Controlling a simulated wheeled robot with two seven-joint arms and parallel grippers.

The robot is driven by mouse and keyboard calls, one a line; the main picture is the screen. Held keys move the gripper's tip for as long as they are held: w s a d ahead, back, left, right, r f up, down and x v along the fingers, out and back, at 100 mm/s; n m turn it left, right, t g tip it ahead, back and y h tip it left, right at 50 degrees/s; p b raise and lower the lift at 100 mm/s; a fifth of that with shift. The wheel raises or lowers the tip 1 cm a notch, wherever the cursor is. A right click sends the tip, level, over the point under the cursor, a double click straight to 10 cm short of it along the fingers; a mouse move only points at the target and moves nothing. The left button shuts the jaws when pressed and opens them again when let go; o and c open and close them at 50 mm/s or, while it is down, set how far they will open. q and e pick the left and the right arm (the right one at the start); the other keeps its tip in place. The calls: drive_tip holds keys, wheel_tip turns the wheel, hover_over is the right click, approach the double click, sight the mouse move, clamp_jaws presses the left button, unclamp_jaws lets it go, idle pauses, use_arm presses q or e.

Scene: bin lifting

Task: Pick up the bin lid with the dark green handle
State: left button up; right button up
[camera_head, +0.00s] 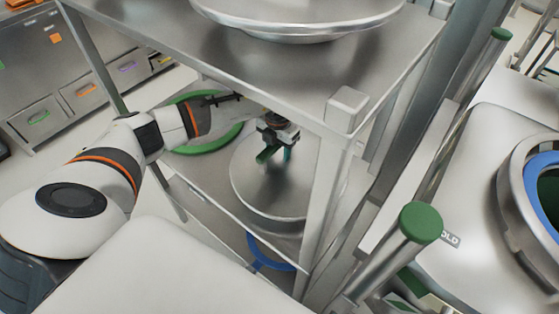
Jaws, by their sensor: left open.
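A round metal bin lid (250,190) lies on the middle shelf of a steel rack. Dark green (268,154) shows at its top, right at my gripper's tips; I cannot clearly tell handle from fingers there. My left arm reaches in from the left under the top shelf. My left gripper (277,150) is open, pointing down over the lid's middle. The wrist hides part of the lid's far side, and I cannot tell whether the fingers touch the handle. My right gripper is not in view.
The rack's top shelf (300,85), holding a large metal dish (300,22), is just above my forearm. A rack post (330,205) stands right of the lid. A green ring (205,145) lies behind my wrist; a blue ring (268,257) shows below. A white vessel (470,190) stands right.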

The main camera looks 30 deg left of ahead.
use_arm(q)
drive_tip(key=shift+f, duration=0.2)
drive_tip(key=shift+c, duration=0.4)
clamp_jaws()
idle(1.1)
drive_tip(key=shift+w+r, duration=0.1)
drive_tip(key=shift+w, duration=0.05)
